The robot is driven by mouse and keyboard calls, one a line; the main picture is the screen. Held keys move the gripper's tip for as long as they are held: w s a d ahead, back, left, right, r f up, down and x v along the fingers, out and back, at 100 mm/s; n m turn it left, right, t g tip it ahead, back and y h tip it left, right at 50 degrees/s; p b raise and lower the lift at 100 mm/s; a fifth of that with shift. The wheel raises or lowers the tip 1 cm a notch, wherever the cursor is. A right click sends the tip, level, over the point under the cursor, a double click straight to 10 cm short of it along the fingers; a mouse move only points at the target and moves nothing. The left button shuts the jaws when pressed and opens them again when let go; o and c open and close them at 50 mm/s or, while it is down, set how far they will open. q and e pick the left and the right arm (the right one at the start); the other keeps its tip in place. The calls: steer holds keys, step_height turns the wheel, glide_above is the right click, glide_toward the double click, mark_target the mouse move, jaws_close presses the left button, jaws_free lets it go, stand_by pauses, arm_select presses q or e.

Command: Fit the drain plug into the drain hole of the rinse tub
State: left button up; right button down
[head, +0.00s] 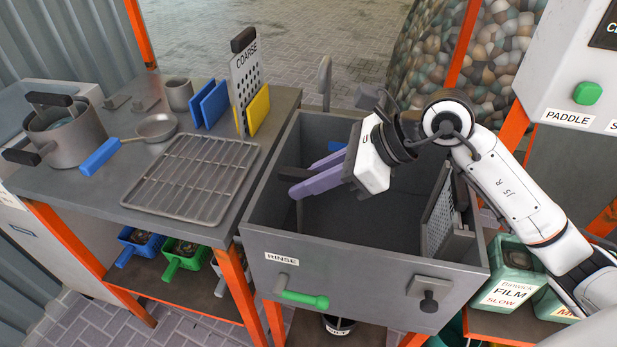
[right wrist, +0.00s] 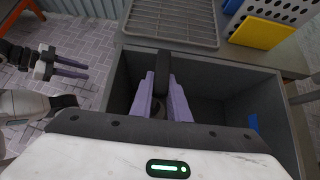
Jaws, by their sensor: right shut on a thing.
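My right gripper (head: 318,180) hangs inside the grey rinse tub (head: 362,262). Its purple fingers are shut on the dark handle of the drain plug (head: 291,174); a grey part hangs below the handle, above the tub floor. In the right wrist view the dark handle (right wrist: 162,70) stands between the two purple fingers (right wrist: 160,97). A small round dark patch shows below the handle there; I cannot tell whether it is the plug's lower end or the drain hole. The hole is not clearly visible in the head view. My left gripper (right wrist: 68,68) is open and empty, outside the tub.
A perforated plate (head: 440,217) stands at the tub's right wall. A tap (head: 325,75) rises behind the tub. A FILM container (head: 512,275) stands right of the tub.

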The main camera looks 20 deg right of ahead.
steer(key=shift+f+b, duration=1.75)
steer(key=shift+f, duration=0.7)
steer(key=c, duration=1.6)
jaws_free()
